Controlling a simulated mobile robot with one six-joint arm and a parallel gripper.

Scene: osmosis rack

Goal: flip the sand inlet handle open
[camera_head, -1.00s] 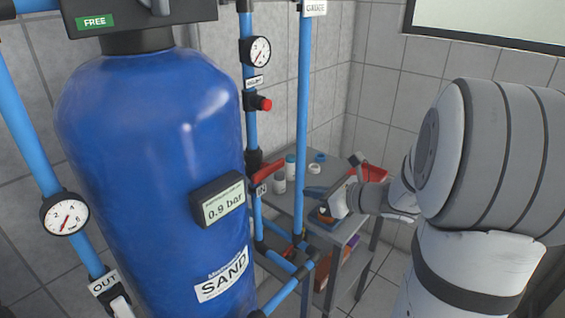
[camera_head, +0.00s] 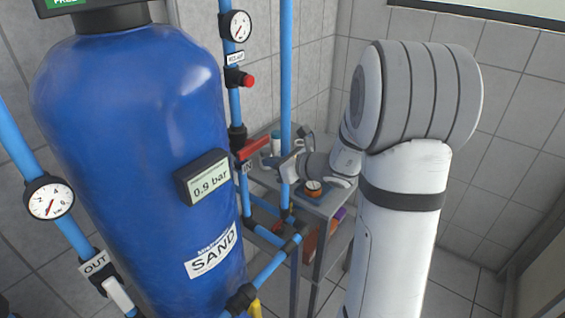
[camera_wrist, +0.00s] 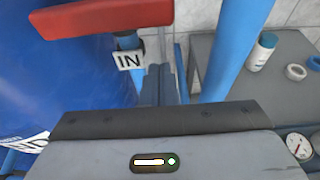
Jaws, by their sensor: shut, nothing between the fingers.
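The sand inlet handle (camera_head: 253,149) is a red lever on the blue pipe right of the blue SAND tank (camera_head: 140,130), above a white IN label (camera_head: 246,167). In the wrist view the red handle (camera_wrist: 100,16) spans the upper left, with the IN label (camera_wrist: 129,60) under its right part. My gripper (camera_head: 290,167) is just right of the handle in the head view, close to the vertical blue pipe. In the wrist view my gripper's fingers (camera_wrist: 159,84) are together and empty, below and right of the handle, apart from it.
A vertical blue pipe (camera_wrist: 232,50) stands close to the right of my fingers. A grey shelf (camera_head: 318,204) behind holds a bottle (camera_wrist: 262,50), rings and a gauge (camera_wrist: 298,146). More blue pipes (camera_head: 272,262) cross below. An OUT valve (camera_head: 118,294) is at lower left.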

